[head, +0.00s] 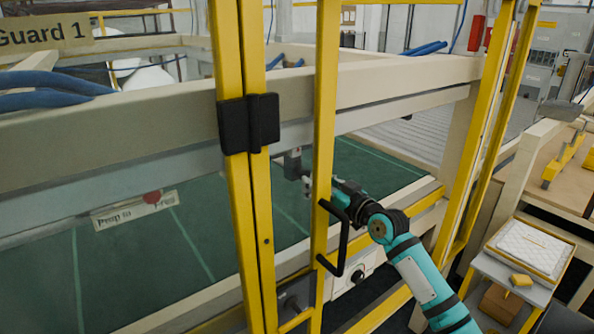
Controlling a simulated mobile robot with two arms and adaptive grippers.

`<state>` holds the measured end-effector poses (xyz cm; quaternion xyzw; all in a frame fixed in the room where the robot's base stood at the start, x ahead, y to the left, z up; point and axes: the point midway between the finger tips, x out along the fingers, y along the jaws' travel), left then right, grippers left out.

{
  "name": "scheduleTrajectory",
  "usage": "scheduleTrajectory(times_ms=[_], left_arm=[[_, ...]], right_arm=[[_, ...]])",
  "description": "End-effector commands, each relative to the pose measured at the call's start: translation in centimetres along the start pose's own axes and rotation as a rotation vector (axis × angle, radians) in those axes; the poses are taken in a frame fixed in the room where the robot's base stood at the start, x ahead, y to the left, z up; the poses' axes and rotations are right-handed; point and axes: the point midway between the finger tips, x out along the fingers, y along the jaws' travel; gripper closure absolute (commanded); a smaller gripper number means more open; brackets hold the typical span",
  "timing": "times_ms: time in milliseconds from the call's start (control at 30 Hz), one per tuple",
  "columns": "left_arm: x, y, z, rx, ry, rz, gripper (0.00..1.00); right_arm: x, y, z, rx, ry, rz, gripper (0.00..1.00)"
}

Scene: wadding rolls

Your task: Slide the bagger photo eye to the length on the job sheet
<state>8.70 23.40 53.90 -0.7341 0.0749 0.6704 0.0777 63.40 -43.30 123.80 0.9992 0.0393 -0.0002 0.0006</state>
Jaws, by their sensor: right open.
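A small grey block (292,163), which looks like the photo eye, hangs below the beige and grey rail, seen between two yellow guard posts. My right arm, teal and black, comes in from the lower right and reaches behind the yellow post with the black handle. My right gripper (307,186) is open, just below and right of the grey block. The post hides part of the gripper, and I cannot tell whether it touches the block. My left gripper is out of view. I cannot make out a job sheet or a length scale.
Yellow guard posts (240,190) with a black latch (249,123) and a black handle (335,238) stand close to my right arm. A green belt (200,240) lies behind them. A small table (500,272) with a white quilted pad (528,247) stands at lower right.

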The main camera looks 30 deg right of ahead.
Motion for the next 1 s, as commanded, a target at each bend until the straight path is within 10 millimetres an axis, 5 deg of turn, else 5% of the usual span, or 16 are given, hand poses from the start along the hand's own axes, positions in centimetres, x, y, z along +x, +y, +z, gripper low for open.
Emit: scheduleTrajectory(times_ms=[400,767,1000], left_arm=[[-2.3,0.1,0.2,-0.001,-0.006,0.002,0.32],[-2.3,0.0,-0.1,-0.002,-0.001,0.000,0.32],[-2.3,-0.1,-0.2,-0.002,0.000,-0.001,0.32]], right_arm=[[6.0,0.0,-0.1,0.003,0.000,0.000,0.46],[6.7,0.0,0.1,0.001,-0.001,0.000,0.46],[6.7,-0.1,0.1,0.000,-0.001,0.000,0.73]])
